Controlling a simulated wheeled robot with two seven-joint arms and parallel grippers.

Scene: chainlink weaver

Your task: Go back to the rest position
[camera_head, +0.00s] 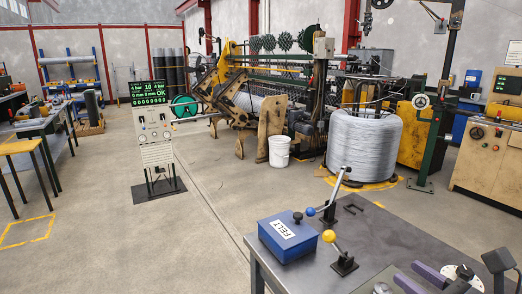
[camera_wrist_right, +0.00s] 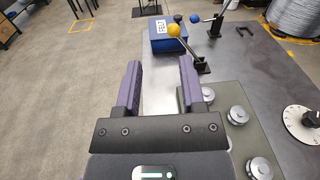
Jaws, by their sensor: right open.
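My right gripper (camera_head: 408,272) shows at the bottom right of the head view, over the dark workbench (camera_head: 397,232). In the right wrist view its two purple fingers (camera_wrist_right: 160,68) stand wide apart, with nothing between them. A lever with a yellow knob (camera_head: 329,236) stands on the bench ahead of the fingers. In the wrist view this knob (camera_wrist_right: 174,30) shows between and beyond the fingers. My left gripper is not in view.
A blue box labelled FELT (camera_head: 289,239) and a blue-knobbed lever (camera_head: 333,197) stand near the bench's far side. A grey-green panel with round metal knobs (camera_wrist_right: 237,115) and a white dial (camera_wrist_right: 300,124) lie right of the gripper. Open floor lies left.

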